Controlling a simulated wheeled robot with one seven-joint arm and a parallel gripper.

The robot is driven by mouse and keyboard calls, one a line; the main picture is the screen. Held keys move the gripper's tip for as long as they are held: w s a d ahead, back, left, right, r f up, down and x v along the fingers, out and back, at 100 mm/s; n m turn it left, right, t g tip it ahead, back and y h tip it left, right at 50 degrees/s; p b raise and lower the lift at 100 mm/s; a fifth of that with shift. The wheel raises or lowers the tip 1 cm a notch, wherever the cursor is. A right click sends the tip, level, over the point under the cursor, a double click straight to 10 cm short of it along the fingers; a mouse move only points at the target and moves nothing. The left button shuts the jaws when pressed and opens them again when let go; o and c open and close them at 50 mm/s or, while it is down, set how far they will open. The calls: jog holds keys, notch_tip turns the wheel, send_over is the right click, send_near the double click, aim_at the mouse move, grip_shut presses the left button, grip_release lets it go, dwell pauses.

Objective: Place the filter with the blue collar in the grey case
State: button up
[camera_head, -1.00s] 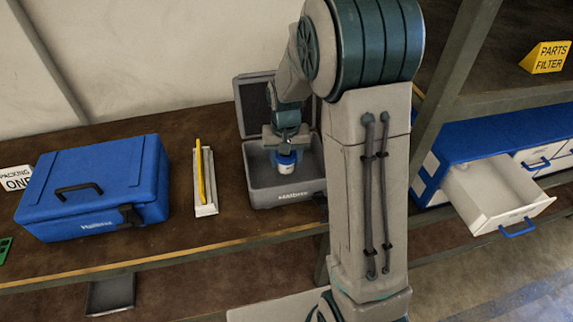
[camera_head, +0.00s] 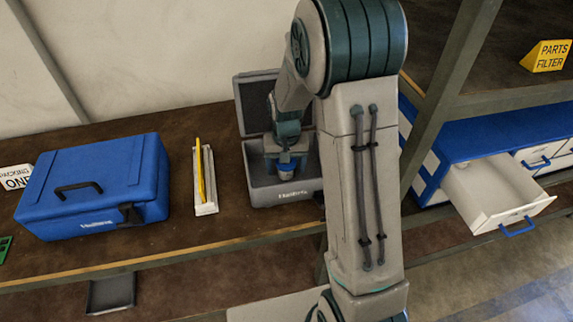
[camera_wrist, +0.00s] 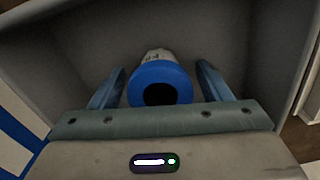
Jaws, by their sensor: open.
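The filter with the blue collar (camera_wrist: 159,76) is inside the grey case, between my gripper's fingers in the wrist view. Its white body and blue ring with a dark hole show there, with gaps to the fingers on both sides. In the head view the filter (camera_head: 287,168) shows small below my gripper (camera_head: 285,160). My gripper (camera_wrist: 157,88) is open around it, low inside the case. The grey case (camera_head: 286,197) stands open on the bench with its lid raised at the back. It also shows in the wrist view (camera_wrist: 60,55) as grey walls. The filter's base is hidden.
A closed blue case (camera_head: 100,190) stands at the left of the bench. A tray with a yellow stick (camera_head: 205,190) lies between the cases. At right is a blue cabinet with an open, empty-looking white drawer (camera_head: 500,195). A yellow sign (camera_head: 547,56) reads parts filter.

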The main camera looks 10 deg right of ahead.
notch_tip(320, 180, up, 11)
jog(key=shift+r, duration=0.1)
jog(key=s+r+n+t, duration=0.1)
jog(key=s+r, duration=0.2)
jog(key=s, duration=0.7)
jog(key=s+d+r+n+t, duration=0.1)
jog(key=s+r, duration=0.2)
jog(key=s, duration=0.6)
jog(key=shift+s+t, duration=0.35)
jog(key=shift+t, duration=0.05)
